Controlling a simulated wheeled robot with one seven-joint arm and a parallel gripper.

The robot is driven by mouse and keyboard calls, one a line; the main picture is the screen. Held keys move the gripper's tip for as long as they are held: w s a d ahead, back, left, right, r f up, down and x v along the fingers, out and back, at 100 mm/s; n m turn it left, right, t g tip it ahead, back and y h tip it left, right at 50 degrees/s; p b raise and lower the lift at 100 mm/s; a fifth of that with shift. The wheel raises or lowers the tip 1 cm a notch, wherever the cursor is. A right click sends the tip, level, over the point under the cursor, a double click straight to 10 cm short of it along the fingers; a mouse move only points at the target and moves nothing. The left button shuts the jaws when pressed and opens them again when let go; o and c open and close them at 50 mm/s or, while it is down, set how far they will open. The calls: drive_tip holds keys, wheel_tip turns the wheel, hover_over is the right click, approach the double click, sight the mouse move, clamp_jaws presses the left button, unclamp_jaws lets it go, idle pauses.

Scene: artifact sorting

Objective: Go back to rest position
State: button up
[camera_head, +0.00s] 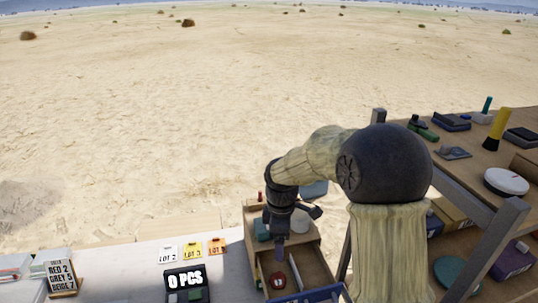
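My arm rises at the lower right and bends left. My gripper (280,240) points down over a wooden divided box (318,262) at the bottom middle. The gripper is small and dark here, so I cannot tell whether its fingers are open or shut, or whether they hold anything. A red piece (278,280) lies in the box's front left compartment. A pale round thing (300,220) and a blue-grey thing (262,229) are in the back part, beside the gripper.
A wooden shelf (470,170) with several items stands close on the right. Open sand lies beyond.

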drive_tip(key=s+d+m+t, duration=0.1)
drive_tip(key=s+d+m, duration=0.4)
drive_tip(key=s+m, duration=0.3)
drive_tip(key=s+d+m+t, duration=0.1)
drive_tip(key=s+d+m, duration=0.4)
drive_tip(key=s+m, duration=0.3)
drive_tip(key=shift+f, duration=0.15)
drive_tip(key=shift+d, duration=0.15)
